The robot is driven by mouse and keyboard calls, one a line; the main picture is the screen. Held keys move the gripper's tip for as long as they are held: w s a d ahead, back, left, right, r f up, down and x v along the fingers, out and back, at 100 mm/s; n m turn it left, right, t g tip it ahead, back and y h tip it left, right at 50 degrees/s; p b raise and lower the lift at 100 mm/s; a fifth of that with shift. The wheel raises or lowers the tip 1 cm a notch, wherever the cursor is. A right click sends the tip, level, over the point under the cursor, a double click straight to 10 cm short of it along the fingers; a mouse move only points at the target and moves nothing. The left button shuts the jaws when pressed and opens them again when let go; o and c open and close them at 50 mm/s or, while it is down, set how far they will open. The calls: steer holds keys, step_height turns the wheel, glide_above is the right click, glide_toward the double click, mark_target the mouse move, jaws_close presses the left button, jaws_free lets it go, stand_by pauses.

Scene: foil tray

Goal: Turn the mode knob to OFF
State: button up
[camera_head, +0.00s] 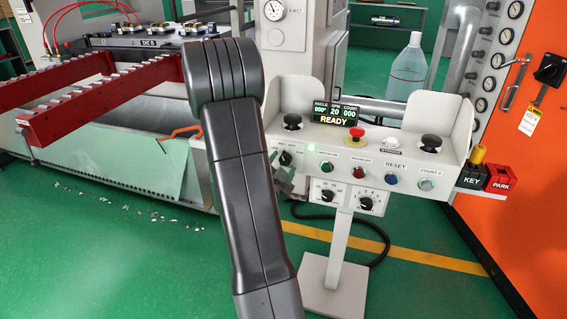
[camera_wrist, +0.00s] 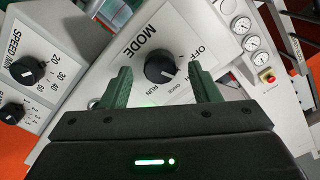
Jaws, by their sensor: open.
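The mode knob (camera_wrist: 160,68) is a round black knob on a white plate lettered MODE, with OFF, ONCE and RUN around it. The exact setting of its pointer is too small to tell. My gripper (camera_wrist: 157,76) is open, with its two green fingers on either side of the knob in the wrist view; I cannot tell whether they touch it. In the head view my gripper (camera_head: 284,178) is at the console's left side, partly hidden behind my dark arm. A black knob (camera_head: 286,158) shows close to it, its label unreadable there.
The console (camera_head: 441,155) carries a READY display (camera_head: 334,119), a red mushroom button (camera_head: 356,134) and several push buttons. Two more knobs sit on a box below. The speed knob (camera_wrist: 27,70) shows at left in the wrist view. Red rails (camera_head: 100,110) lie left of my arm.

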steer(key=shift+x, duration=0.85)
steer(key=c, duration=1)
steer(key=shift+n, duration=0.4)
steer(key=n+b, duration=0.1)
steer(key=n, duration=0.1)
steer(key=shift+n, duration=0.4)
steer(key=shift+n+b, duration=0.4)
steer(key=shift+n, duration=1.7)
